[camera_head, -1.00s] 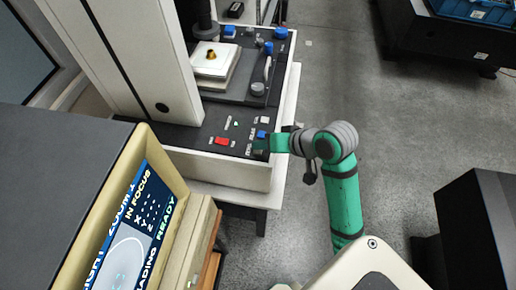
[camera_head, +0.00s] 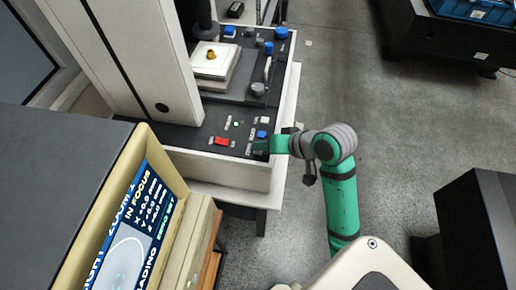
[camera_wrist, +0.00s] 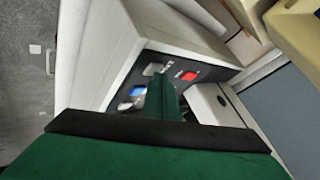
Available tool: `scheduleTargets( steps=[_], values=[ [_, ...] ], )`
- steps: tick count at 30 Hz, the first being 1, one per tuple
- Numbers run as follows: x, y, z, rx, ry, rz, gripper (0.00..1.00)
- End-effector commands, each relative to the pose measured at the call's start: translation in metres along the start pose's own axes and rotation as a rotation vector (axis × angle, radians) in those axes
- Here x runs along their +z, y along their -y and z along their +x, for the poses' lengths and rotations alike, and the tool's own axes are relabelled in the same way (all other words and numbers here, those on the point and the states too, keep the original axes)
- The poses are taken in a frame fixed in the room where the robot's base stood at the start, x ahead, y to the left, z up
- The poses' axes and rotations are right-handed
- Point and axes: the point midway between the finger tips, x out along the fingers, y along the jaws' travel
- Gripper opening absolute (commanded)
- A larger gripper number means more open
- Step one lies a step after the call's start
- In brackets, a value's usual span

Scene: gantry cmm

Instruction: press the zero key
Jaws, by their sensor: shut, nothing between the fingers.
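The control panel (camera_head: 200,132) carries a red key (camera_head: 222,141), a blue key (camera_head: 262,134) and a white key (camera_head: 264,120). In the wrist view a grey key (camera_wrist: 153,69) lies beside the red key, at my fingertips; its label is too small to read, so I cannot be sure it is the zero key. My gripper (camera_head: 262,147) is shut and empty, its tip at the panel's front right corner. In the wrist view the gripper (camera_wrist: 160,80) partly covers the grey key; whether it touches is unclear. A small green lamp (camera_head: 236,124) shows on the panel.
The display (camera_head: 145,215) at lower left shows "IN FOCUS" and numeric readings. The machine's column (camera_head: 165,75) stands left of the panel. A stage with a part (camera_head: 211,58) and several blue knobs lie behind. Open floor (camera_head: 370,130) is to the right.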

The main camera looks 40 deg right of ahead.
Motion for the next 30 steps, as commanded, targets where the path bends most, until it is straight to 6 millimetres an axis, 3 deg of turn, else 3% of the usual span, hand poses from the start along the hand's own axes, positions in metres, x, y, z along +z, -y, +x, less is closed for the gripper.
scheduleTargets(
  steps=[30],
  values=[
    [-0.008,0.008,-0.011,0.0,0.001,0.0,0.0]
  ],
)
